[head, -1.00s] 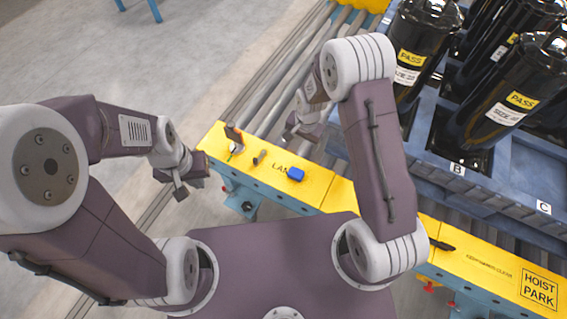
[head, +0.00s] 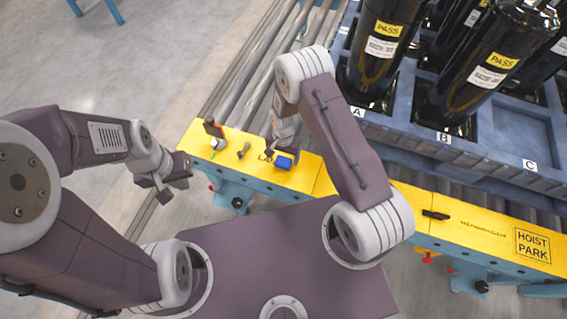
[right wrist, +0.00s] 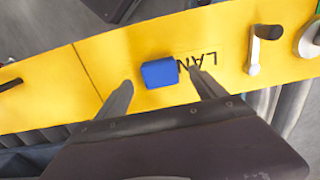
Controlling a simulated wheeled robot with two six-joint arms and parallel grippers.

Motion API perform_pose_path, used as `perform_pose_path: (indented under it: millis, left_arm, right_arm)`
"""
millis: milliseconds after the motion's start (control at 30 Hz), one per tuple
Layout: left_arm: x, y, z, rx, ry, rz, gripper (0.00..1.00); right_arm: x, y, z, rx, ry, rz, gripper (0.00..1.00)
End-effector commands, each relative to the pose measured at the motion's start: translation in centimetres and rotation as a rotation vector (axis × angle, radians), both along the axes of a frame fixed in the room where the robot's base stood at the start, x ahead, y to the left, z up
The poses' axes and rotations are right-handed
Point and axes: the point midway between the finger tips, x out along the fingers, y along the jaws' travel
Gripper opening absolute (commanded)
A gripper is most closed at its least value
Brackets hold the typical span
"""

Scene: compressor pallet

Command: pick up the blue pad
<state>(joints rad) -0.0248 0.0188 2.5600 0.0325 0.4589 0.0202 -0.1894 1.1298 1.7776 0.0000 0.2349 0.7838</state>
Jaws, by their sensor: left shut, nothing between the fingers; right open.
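The blue pad (head: 283,162) is a small block lying on the yellow beam, beside printed lettering. In the right wrist view the blue pad (right wrist: 159,73) lies just beyond and between the two spread fingertips. My right gripper (right wrist: 160,85) is open and empty, pointing at the pad. In the head view my right gripper (head: 280,146) is at the pad's far left side, partly hidden by its own arm. My left gripper (head: 172,189) is shut and empty, off the beam's left end.
A blue pallet (head: 395,129) with black compressors stands behind, on rollers.

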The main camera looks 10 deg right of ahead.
Motion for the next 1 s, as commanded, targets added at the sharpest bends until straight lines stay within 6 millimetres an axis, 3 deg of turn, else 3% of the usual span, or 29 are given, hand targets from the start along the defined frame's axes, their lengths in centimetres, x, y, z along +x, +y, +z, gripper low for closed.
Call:
perform_pose_path:
  millis: [133, 400, 633, 1000]
  left_arm:
    - [0.0, 0.0, -0.5, 0.0, 0.0, 0.0, 0.0]
    - [0.0, 0.0, -0.5, 0.0, 0.0, 0.0, 0.0]
    - [0.0, 0.0, -0.5, 0.0, 0.0, 0.0, 0.0]
    - [0.0, 0.0, -0.3, 0.0, 0.0, 0.0, 0.0]
  right_arm:
    - [0.0, -0.1, -2.4, 0.001, -0.001, 0.0, 0.8]
    - [0.1, -0.1, -2.7, 0.002, -0.003, 0.001, 0.8]
    - [0.1, -0.1, -2.7, 0.001, -0.002, 0.001, 0.16]
    - [0.1, -0.1, -1.7, 0.001, -0.003, 0.0, 0.15]
